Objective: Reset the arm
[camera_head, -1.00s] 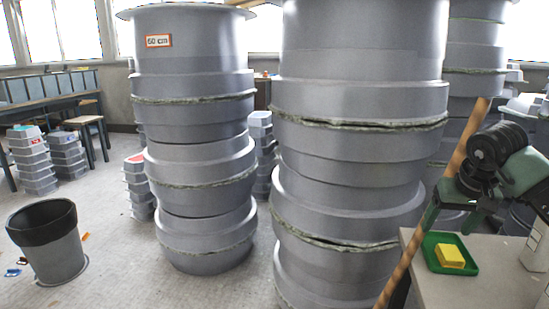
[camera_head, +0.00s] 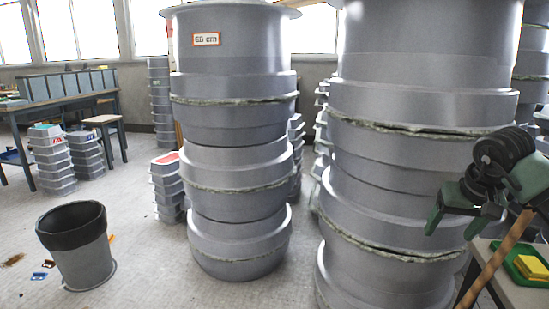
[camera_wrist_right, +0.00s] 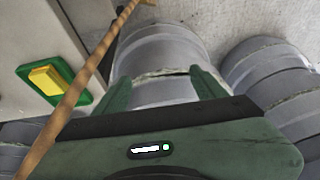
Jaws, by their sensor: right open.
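My right gripper (camera_head: 452,215) is green with dark joints and shows at the right of the head view, in front of the near stack of grey moulds (camera_head: 400,160). In the right wrist view its two green fingers (camera_wrist_right: 160,92) stand apart with nothing between them. The mould stack shows beyond the fingers there. My left gripper is not in view.
A wooden pole (camera_head: 495,262) leans close by my right gripper. A second mould stack (camera_head: 235,150) and a grey bin (camera_head: 80,250) stand left.

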